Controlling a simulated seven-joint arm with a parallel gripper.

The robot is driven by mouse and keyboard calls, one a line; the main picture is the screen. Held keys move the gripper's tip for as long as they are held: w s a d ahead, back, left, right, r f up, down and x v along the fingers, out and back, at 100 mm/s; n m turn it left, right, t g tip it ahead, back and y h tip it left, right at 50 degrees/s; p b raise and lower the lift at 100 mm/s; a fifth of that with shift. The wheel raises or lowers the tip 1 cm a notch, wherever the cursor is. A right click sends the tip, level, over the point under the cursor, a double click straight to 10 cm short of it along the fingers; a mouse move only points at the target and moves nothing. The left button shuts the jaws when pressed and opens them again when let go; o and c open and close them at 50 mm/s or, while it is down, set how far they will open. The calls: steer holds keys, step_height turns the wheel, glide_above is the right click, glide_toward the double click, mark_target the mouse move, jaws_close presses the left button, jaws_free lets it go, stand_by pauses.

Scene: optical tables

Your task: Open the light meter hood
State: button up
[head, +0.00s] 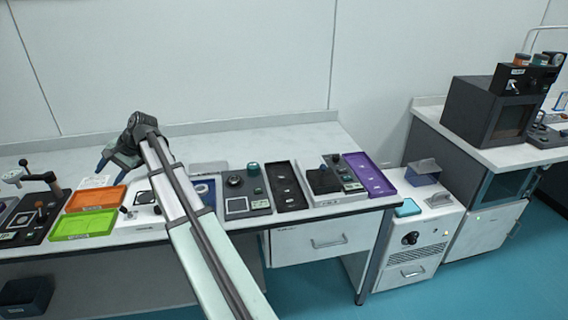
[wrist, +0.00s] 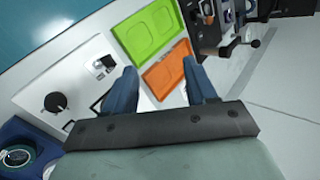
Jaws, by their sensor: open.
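I cannot tell for sure which thing is the light meter. One candidate is a flat unit with a dark square cover (head: 323,181) beside a small control panel (head: 345,174), on the table right of my arm. It lies flat as far as I can see. My gripper (head: 110,171) is at the left in the head view, above the table near the orange tray (head: 97,198), well away from that unit. In the wrist view my gripper (wrist: 160,84) has its two blue fingers spread, with nothing held between them.
A green tray (head: 83,225) lies in front of the orange one. A knobbed panel (head: 247,190), a black tray (head: 285,186) and a purple tray (head: 369,175) line the table to the right. A dark box-shaped apparatus (head: 495,112) stands on the far right bench. The table's back strip is clear.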

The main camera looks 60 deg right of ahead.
steer(key=s+d+r+m+h, duration=0.1)
steer(key=s+d+m+h, duration=0.1)
steer(key=s+d, duration=0.65)
steer(key=s+d+r+m+g+h, duration=0.1)
steer(key=s+d+m, duration=0.15)
steer(key=d, duration=1.15)
steer(key=s+d+r+m+h, duration=0.1)
steer(key=s+d+m+h, duration=0.1)
steer(key=s+d, duration=0.7)
steer(key=m+g+h, duration=0.2)
steer(key=m+g, duration=0.2)
steer(key=m, duration=0.3)
glide_toward(324, 165)
steer(key=shift+n, duration=0.25)
steer(key=f, duration=0.3)
steer(key=w+f, duration=0.1)
steer(key=f, duration=0.2)
steer(key=d+f, duration=0.1)
steer(key=f, duration=0.2)
steer(key=shift+w+f, duration=0.2)
steer(key=shift+c, duration=0.2)
jaws_close()
